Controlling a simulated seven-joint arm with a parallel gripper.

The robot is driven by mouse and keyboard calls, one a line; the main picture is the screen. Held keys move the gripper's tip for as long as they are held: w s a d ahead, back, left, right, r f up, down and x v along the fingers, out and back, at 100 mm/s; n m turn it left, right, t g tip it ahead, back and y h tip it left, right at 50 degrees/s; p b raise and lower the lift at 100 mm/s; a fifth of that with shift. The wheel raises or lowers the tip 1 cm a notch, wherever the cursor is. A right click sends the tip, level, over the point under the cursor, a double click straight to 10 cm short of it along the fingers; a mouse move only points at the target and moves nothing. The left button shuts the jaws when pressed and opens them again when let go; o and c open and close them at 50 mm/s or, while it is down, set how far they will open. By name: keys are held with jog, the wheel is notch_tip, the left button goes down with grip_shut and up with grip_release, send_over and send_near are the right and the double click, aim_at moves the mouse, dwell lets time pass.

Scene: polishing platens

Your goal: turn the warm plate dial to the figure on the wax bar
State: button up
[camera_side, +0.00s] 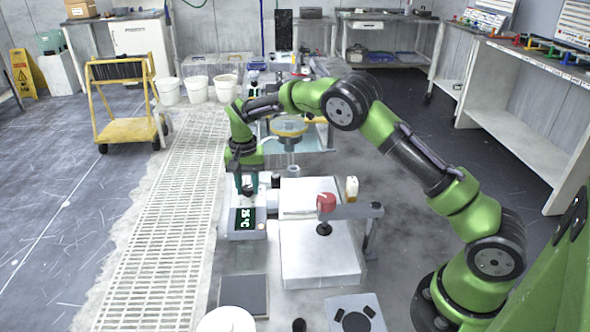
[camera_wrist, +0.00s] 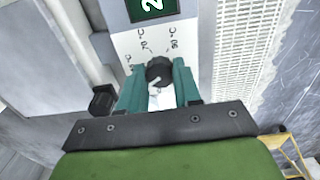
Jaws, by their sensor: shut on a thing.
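The warm plate (camera_side: 247,226) is a pale box with a dark display on its front, at the middle of the side view. Its green digits look like 25 or 52 with °C. In the wrist view, the warm plate dial (camera_wrist: 159,70) is a round black knob with a pale pointer mark. Dark scale figures stand around it, too small to read surely. My gripper (camera_side: 247,187) is over the warm plate, its teal fingers (camera_wrist: 160,85) shut on the dial from both sides. The wax bar and its figure cannot be made out surely in either view.
A white block with a red-headed lever (camera_side: 326,203) stands just right of the warm plate. A dark square plate (camera_side: 243,294) and a white round tub (camera_side: 226,320) lie in front. Floor grating runs along the left.

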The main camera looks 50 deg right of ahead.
aim_at(251, 186)
jog(key=o, duration=1.1)
jog(key=shift+c, duration=0.2)
notch_tip(251, 186, up, 17)
jog(key=shift+w, duration=0.1)
jog(key=s+r+n+t+y, duration=0.1)
jog(key=s+n+t, duration=0.1)
jog(key=s, duration=1.4)
jog(key=s+a+r+n+t+y, duration=0.1)
jog(key=s+t, duration=0.4)
jog(key=s, duration=1)
jog(key=shift+s+a+r+n, duration=0.35)
jog(key=shift+r+n, duration=0.45)
jog(key=shift+n, duration=0.2)
